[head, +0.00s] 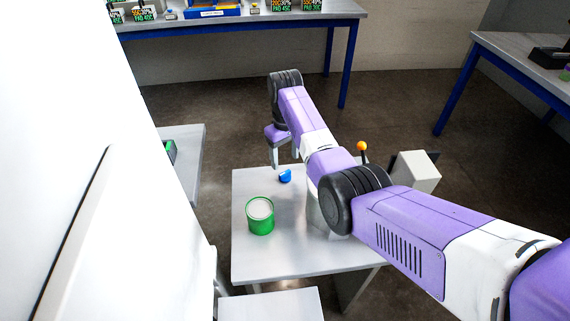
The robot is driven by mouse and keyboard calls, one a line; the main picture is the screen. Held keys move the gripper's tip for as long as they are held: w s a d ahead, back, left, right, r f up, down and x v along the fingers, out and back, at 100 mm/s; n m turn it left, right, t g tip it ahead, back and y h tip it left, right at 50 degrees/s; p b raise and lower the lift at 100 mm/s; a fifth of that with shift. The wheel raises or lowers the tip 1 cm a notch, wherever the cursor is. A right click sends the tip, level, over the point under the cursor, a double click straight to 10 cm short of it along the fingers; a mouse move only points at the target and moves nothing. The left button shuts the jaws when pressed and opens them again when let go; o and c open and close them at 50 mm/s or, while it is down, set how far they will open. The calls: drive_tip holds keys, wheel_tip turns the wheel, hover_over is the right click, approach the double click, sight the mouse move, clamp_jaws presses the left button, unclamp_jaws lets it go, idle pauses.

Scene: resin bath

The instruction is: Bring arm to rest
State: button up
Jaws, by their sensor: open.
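My gripper (285,156) hangs at the end of my purple and white arm, pointing down near the far edge of a small grey table (265,264). Its two fingers are apart with nothing seen between them. A small blue piece (285,177) is on the table just below and in front of the fingers. A green container with a pale top (260,216) stands on the table, nearer and to the left of the gripper. My arm reaches in from the right and covers the table's right part.
A pale box (416,172) and an orange ball on a stick (362,146) show behind my arm. A grey surface (190,185) stands to the left. Blue-legged benches stand at the back (270,20) and right (515,52). Open floor lies between them.

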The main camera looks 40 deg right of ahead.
drive_tip(key=shift+r, duration=0.5)
